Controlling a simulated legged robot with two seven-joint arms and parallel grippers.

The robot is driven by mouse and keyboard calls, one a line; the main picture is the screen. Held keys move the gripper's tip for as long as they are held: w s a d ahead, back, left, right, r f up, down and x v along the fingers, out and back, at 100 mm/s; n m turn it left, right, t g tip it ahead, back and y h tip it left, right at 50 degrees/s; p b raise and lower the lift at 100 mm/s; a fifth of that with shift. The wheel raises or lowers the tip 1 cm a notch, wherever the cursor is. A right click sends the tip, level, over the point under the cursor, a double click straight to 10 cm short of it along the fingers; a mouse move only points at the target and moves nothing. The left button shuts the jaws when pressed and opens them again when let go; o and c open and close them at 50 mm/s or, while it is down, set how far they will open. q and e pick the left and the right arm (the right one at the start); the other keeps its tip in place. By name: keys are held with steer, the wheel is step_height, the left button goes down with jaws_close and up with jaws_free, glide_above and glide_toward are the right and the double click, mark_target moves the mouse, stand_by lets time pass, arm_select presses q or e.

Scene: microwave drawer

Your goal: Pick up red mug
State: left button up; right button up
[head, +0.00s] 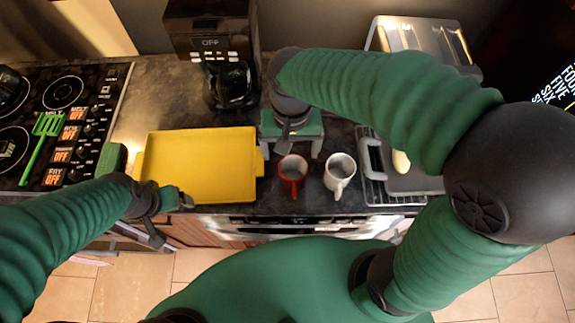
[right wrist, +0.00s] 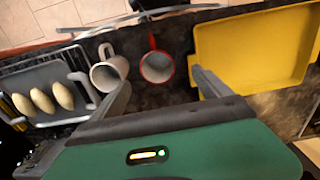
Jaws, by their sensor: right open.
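The red mug (head: 292,172) stands upright on the dark counter near its front edge, with its grey inside showing. Its handle points to the front edge. In the right wrist view the red mug (right wrist: 157,68) sits just beyond and between the finger ends. My right gripper (head: 292,150) is open and empty, just behind the mug; its two fingers (right wrist: 160,92) spread wider than the mug, and I see no contact. My left gripper (head: 184,199) is by the yellow tray's front edge; its jaws are too small to read.
A white mug (head: 340,173) stands close to the right of the red one. The yellow tray (head: 200,165) lies to the left. A rack with a grey pan (head: 400,175) is at the right, a coffee maker (head: 215,45) behind, and a stove (head: 60,120) at far left.

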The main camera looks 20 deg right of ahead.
step_height(320, 180, down, 5)
steer(key=s+d, duration=0.1)
steer(key=s, duration=0.1)
glide_above(293, 176)
steer(key=s, duration=0.2)
step_height(293, 176, down, 5)
steer(key=f, duration=0.3)
steer(key=a+f, duration=0.1)
steer(key=shift+s+f, duration=0.25)
steer(key=shift+f, duration=0.35)
steer(key=shift+w+d+f, duration=0.1)
steer(key=shift+w+d, duration=0.05)
steer(key=shift+w, duration=0.2)
steer(key=shift+d, duration=0.1)
steer(key=shift+c, duration=1)
steer(key=shift+s, duration=0.15)
steer(key=c, duration=1.6)
arm_select(q)
steer(key=shift+s+d+r, duration=0.25)
steer(key=shift+d+r, duration=0.05)
steer(key=shift+d, duration=0.05)
